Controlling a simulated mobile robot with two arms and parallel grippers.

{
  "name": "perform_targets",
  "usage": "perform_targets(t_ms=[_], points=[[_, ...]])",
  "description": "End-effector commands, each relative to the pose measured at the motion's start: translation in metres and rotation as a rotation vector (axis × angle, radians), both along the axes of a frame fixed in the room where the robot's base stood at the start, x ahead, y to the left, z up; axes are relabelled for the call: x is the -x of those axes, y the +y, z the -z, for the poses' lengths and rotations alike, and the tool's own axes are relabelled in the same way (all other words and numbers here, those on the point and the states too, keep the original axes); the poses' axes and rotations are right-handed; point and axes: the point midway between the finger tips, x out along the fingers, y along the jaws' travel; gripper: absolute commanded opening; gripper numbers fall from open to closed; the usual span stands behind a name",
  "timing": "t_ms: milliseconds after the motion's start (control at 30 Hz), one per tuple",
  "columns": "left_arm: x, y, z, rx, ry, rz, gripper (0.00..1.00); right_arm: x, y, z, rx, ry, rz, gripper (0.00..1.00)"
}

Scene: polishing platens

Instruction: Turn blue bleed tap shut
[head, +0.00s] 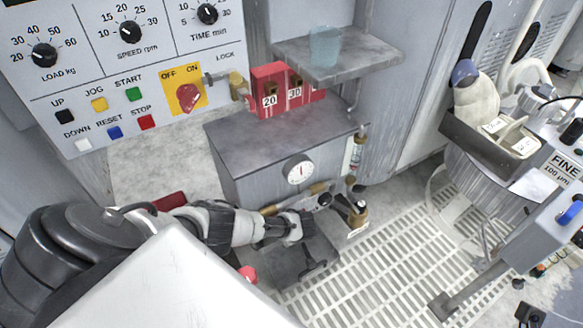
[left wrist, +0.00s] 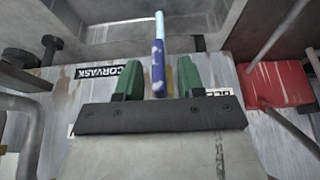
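The blue bleed tap (left wrist: 158,78) shows in the left wrist view as a slim upright handle, dark blue with worn patches and a pale blue upper end. My left gripper (left wrist: 160,82) has its two green fingers apart, one on each side of the handle. A gap shows on both sides, so the fingers do not visibly touch it. A partly hidden label starting "BLE" (left wrist: 215,92) is behind the right finger. In the head view my left arm reaches in from the left to low beside the grey cabinet; I cannot make out the tap there. My right gripper is not in view.
A red block (left wrist: 275,85) and grey pipes stand close right of the fingers; a pipe (left wrist: 32,140) and black knobs are left. In the head view, the grey cabinet (head: 265,160) with a gauge (head: 298,170) stands beside the arm, above a floor grating (head: 390,270).

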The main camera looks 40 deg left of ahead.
Motion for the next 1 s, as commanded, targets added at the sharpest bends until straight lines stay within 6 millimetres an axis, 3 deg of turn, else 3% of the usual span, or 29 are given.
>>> perform_targets(t_ms=[100,367,667,1000], points=[[0.000,0.000,0.000,0.000,0.000,0.000,0.38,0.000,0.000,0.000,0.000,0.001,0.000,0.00],[0.000,0.000,0.000,0.000,0.000,0.001,0.00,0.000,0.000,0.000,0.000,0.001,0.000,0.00],[0.000,-0.002,0.000,-0.007,0.022,-0.001,0.00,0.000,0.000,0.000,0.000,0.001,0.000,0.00],[-0.002,-0.005,0.004,-0.075,0.196,-0.003,0.00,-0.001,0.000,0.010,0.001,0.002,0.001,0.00]])
